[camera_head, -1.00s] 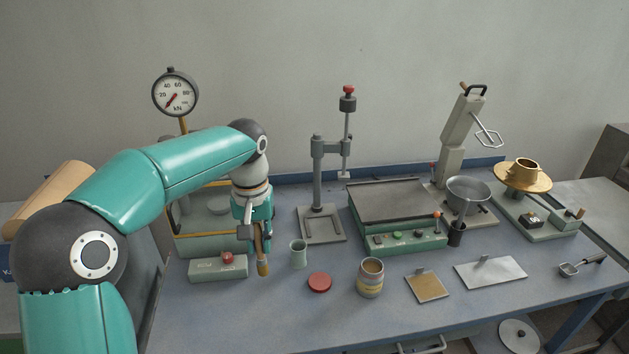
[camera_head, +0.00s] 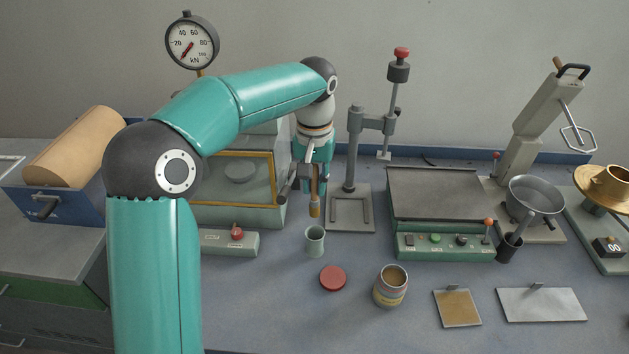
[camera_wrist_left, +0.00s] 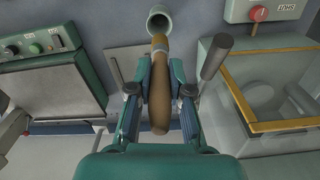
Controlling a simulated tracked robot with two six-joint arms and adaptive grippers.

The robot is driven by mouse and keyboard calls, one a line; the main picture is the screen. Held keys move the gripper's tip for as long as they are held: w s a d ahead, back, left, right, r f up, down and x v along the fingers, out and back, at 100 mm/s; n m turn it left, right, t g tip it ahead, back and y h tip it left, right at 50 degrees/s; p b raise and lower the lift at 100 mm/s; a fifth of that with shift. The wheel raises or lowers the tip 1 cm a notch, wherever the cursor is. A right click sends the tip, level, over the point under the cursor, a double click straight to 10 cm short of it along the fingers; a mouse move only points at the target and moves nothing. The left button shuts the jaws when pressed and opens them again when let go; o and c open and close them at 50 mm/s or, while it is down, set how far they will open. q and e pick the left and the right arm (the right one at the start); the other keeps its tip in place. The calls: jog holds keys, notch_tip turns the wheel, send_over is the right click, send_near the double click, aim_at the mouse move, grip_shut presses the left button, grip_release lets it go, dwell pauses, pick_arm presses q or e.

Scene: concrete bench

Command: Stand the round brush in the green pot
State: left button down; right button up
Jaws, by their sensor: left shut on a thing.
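The round brush (camera_head: 314,198) hangs roughly upright, its lower end pointing down, in my left gripper (camera_head: 315,178). The left gripper is shut on the brush; the wrist view shows its brown body (camera_wrist_left: 158,100) between the two fingers (camera_wrist_left: 159,84). The green pot (camera_head: 315,241) is a small pale green cup standing open on the bench. In the head view the brush's lower end is just above the pot's rim, with a gap between. In the wrist view the pot (camera_wrist_left: 160,17) is beyond the brush's end. My right gripper is not in view.
A press with a gauge (camera_head: 192,42) is behind left.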

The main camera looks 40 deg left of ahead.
aim_at(315, 216)
pick_arm(q)
jog(key=shift+w+f+b, duration=0.15)
jog(key=shift+f+b, duration=0.45)
jog(key=shift+f, duration=0.35)
notch_tip(315, 216, down, 3)
jog(key=b, duration=0.3)
jog(key=shift+f, duration=0.1)
jog(key=shift+f+b, duration=2.1)
jog(key=shift+f, duration=0.7)
jog(key=c, duration=1)
grip_release()
notch_tip(315, 216, up, 12)
jog(key=shift+f, duration=0.1)
